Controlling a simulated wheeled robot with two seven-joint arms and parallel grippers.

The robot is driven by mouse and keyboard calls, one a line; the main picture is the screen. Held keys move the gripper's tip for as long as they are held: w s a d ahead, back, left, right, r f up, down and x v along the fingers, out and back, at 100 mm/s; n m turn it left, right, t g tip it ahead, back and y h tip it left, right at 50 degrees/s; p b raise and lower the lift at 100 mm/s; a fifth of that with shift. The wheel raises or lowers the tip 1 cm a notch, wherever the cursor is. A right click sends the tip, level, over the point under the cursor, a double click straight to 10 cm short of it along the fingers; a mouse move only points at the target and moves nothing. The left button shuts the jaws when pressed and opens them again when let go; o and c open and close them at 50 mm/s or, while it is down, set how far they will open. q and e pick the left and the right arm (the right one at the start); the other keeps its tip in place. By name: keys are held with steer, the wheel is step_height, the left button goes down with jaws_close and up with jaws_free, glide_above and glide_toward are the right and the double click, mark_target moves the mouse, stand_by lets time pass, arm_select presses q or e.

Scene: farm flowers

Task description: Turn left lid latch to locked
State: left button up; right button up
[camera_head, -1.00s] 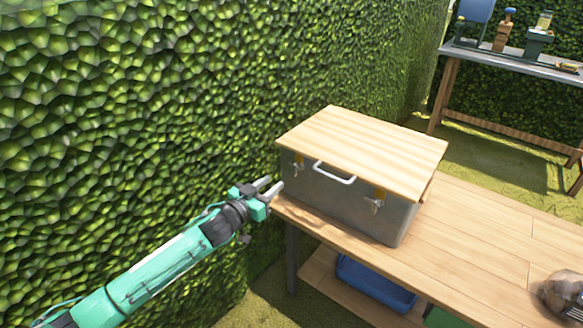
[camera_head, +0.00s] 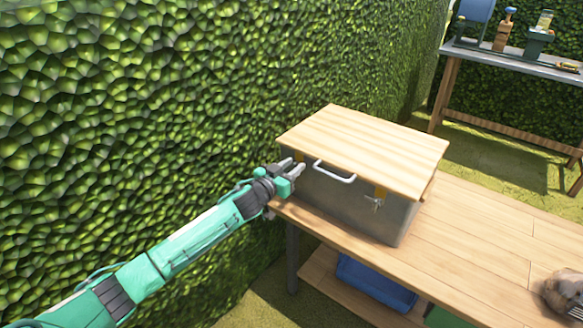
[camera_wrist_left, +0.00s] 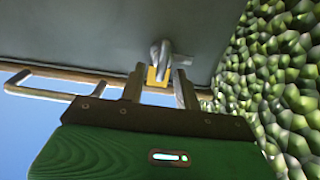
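A grey metal box (camera_head: 345,204) with a flat wooden lid (camera_head: 365,148) stands shut on the wooden bench. Its left lid latch is hidden behind my left gripper (camera_head: 294,169) in the head view. In the left wrist view this latch shows as a grey tab (camera_wrist_left: 160,56) over a yellow plate (camera_wrist_left: 157,77). My left gripper's fingers (camera_wrist_left: 160,88) are open, one on either side of the latch; I cannot tell whether they touch it. The right latch (camera_head: 375,203) hangs on the box front, clear of the gripper. My right gripper is not in view.
A white handle (camera_head: 334,173) sticks out between the latches, close beside the left gripper. A tall hedge (camera_head: 150,110) runs along the left. The bench top (camera_head: 470,230) is clear right of the box, up to a brown lumpy object (camera_head: 566,294).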

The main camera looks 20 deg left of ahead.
arm_select(q)
steer(key=shift+c, duration=0.2)
jaws_close()
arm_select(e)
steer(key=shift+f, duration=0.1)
arm_select(q)
steer(key=shift+f, duration=0.1)
